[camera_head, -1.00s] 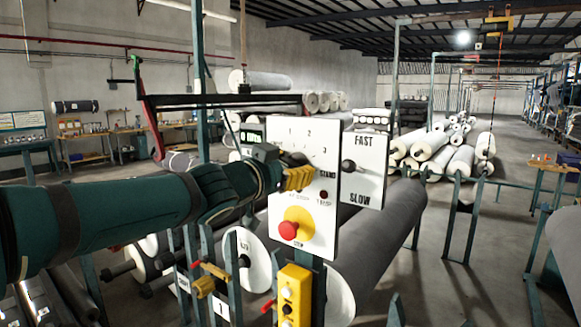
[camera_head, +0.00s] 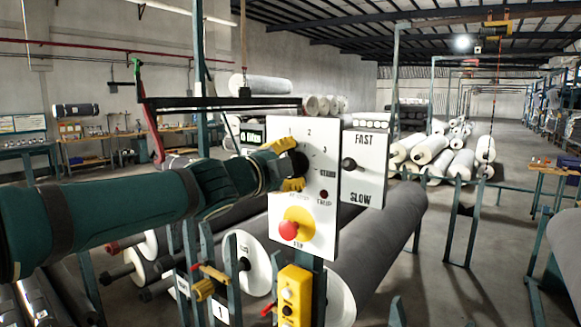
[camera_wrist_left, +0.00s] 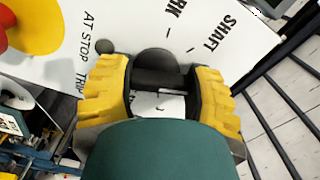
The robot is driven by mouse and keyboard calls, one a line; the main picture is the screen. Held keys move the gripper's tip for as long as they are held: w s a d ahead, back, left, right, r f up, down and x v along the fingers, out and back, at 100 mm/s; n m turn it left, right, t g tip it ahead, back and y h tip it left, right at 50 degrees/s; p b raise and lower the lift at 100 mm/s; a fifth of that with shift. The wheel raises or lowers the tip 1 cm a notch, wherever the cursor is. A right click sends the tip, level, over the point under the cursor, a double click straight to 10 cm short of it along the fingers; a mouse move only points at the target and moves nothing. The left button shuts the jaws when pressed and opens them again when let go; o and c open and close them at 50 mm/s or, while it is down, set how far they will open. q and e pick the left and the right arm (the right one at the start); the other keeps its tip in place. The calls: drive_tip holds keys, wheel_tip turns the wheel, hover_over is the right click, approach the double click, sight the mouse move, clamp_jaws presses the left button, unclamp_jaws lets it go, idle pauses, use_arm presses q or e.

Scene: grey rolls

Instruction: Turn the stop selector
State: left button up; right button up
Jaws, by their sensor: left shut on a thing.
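The stop selector (camera_head: 300,163) is a dark knob on the white control panel (camera_head: 325,235), below the printed 1, 2 and 3. My left gripper (camera_head: 291,168) has its yellow fingers on either side of the knob, one above and one below. In the left wrist view, the fingers of my left gripper (camera_wrist_left: 158,92) are shut on the selector's dark bar (camera_wrist_left: 158,78), with its round dark base behind. My right gripper is not in view.
A red stop button (camera_head: 289,230) on a yellow base sits low on the same panel. A FAST/SLOW panel (camera_head: 364,180) with a black lever stands to its right. A yellow button box (camera_head: 294,296) hangs below. Grey rolls (camera_head: 385,235) lie behind.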

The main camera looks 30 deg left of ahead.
use_arm(q)
drive_tip(key=m, duration=0.3)
drive_tip(key=shift+m, duration=0.3)
drive_tip(key=shift+d+m+b, duration=0.15)
drive_tip(key=shift+m+b, duration=0.4)
drive_tip(key=shift+m, duration=1.25)
drive_tip(key=o, duration=1.2)
drive_tip(key=shift+s+r, duration=0.1)
drive_tip(key=s+a, duration=0.1)
drive_tip(key=s, duration=1.1)
